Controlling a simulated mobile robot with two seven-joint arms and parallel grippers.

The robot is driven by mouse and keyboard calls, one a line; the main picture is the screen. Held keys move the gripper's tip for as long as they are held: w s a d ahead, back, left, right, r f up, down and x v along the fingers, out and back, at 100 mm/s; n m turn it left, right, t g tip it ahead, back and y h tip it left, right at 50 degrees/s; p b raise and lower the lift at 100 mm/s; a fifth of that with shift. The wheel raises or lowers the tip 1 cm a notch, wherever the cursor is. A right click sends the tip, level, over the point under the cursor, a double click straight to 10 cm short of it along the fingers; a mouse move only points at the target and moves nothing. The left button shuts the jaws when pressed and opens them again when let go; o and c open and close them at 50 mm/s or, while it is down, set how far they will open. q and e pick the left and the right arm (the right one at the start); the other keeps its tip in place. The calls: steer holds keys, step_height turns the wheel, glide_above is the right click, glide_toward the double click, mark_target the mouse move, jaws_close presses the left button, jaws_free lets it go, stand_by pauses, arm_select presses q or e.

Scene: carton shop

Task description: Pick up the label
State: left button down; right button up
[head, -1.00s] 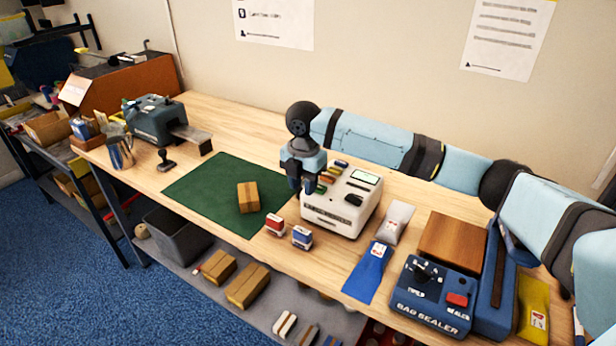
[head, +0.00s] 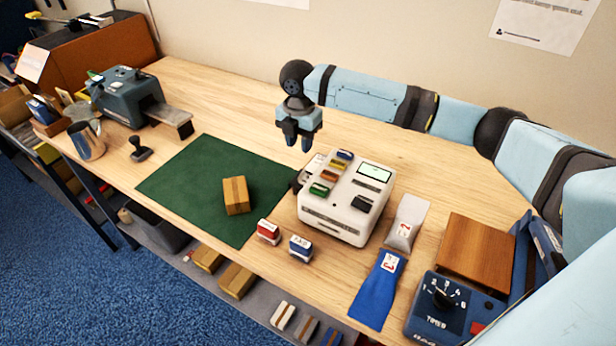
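The white label machine (head: 342,207) stands on the bench, with several coloured keys and a small screen on top. A small pale patch (head: 316,163) shows at its back left edge; I cannot tell whether it is the loose label. A dark part (head: 297,181) sticks out from the machine's left side. My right gripper (head: 299,143) points down above the bench, behind and left of the machine. Its two fingers are apart, and nothing shows between them. My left gripper is not in view.
A small brown carton (head: 236,195) lies on the green mat (head: 188,177).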

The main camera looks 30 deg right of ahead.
glide_above(303, 178)
steer(key=f, duration=0.4)
steer(key=shift+w+a+f, duration=0.1)
steer(key=shift+w+f, duration=0.2)
steer(key=shift+w, duration=0.1)
steer(key=f, duration=0.5)
steer(key=shift+s+d+f+p, duration=0.1)
steer(key=shift+s+d+p, duration=0.1)
steer(key=shift+p, duration=0.2)
jaws_close()
